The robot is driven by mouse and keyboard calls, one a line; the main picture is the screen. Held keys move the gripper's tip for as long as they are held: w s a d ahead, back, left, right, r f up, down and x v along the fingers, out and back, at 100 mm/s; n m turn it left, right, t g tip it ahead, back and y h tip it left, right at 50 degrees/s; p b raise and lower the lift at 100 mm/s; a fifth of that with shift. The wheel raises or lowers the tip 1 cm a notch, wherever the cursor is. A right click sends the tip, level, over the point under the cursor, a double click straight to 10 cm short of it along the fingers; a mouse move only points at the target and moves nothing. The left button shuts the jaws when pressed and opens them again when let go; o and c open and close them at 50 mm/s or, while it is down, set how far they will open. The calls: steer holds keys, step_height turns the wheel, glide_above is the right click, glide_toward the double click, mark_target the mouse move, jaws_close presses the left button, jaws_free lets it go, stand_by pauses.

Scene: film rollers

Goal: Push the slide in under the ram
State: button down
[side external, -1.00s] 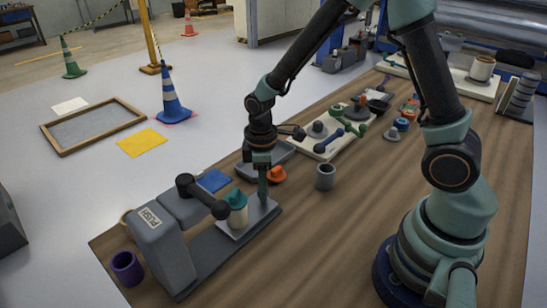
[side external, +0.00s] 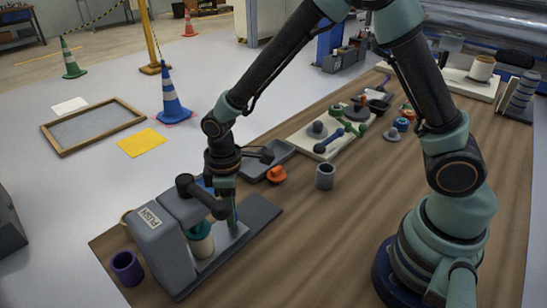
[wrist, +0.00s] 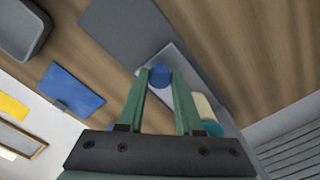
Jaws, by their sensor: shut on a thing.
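The slide (side external: 223,244) is a light grey plate on a long dark grey base (side external: 258,216). A cream cup with a teal top (side external: 201,242) stands on it, beneath the dark ram arm (side external: 203,198) of the grey press (side external: 165,250) marked PUSH. The ram arm partly hides the cup's top. My gripper (side external: 233,226) points down at the slide's near-right end. In the wrist view, my gripper (wrist: 160,82) is shut on a blue round knob (wrist: 160,74) at the slide's end; the cream cup (wrist: 203,107) is partly hidden behind a finger.
A purple cup (side external: 127,268) stands left of the press. A grey cup (side external: 325,176), an orange piece (side external: 276,174) and a grey tray (side external: 267,160) lie beyond the base. A blue sheet (wrist: 70,88) lies beside the base. The wooden table's right middle is clear.

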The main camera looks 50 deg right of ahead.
steer(key=shift+a, duration=0.35)
steer(key=c, duration=0.6)
jaws_free()
steer(key=shift+d, duration=0.1)
step_height(320, 180, up, 12)
steer(key=shift+r, duration=0.1)
